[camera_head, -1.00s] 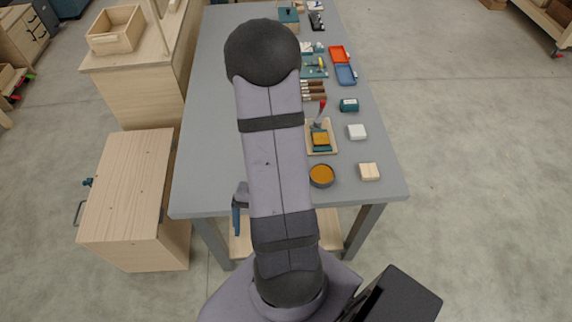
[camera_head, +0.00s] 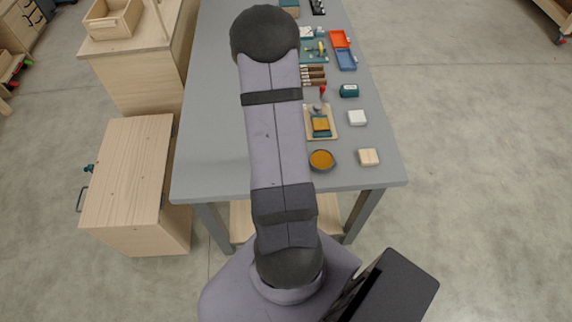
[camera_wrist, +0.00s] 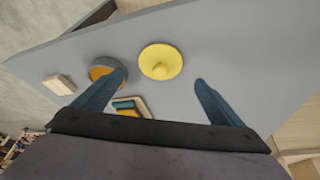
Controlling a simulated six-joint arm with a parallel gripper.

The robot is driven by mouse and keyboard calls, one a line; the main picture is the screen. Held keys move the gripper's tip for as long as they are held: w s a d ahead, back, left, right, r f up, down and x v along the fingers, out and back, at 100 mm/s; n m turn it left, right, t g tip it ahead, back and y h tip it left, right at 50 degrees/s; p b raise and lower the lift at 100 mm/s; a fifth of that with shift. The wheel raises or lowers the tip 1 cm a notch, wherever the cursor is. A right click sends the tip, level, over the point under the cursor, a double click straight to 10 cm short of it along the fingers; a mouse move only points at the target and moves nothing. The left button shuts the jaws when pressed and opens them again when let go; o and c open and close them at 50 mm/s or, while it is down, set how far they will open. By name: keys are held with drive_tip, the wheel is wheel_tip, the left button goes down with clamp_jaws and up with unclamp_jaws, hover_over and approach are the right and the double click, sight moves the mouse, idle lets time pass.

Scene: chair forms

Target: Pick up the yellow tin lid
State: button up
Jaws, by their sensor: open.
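The yellow tin lid (camera_wrist: 161,62) is round with a small knob in its middle and lies on the grey table, seen in the wrist view. It is hidden behind my arm in the head view. My gripper (camera_wrist: 152,90) is open, with its two blue fingers apart and nothing between the tips. The lid shows beyond the fingertips, between their lines and nearer the left finger. A round tin with an orange-brown top surface (camera_wrist: 104,70) sits left of the lid, partly behind the left finger. The tin also shows in the head view (camera_head: 321,160).
A pale wooden block (camera_head: 368,157) and a white block (camera_head: 357,118) lie on the table's right side. A wooden tray (camera_head: 332,121) with a yellow and teal item is behind the tin. Brushes and coloured trays lie farther back. The table's left side (camera_head: 212,130) is clear.

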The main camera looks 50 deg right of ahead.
drive_tip(key=shift+x, duration=2.95)
drive_tip(key=shift+s, duration=0.1)
drive_tip(key=c, duration=1.2)
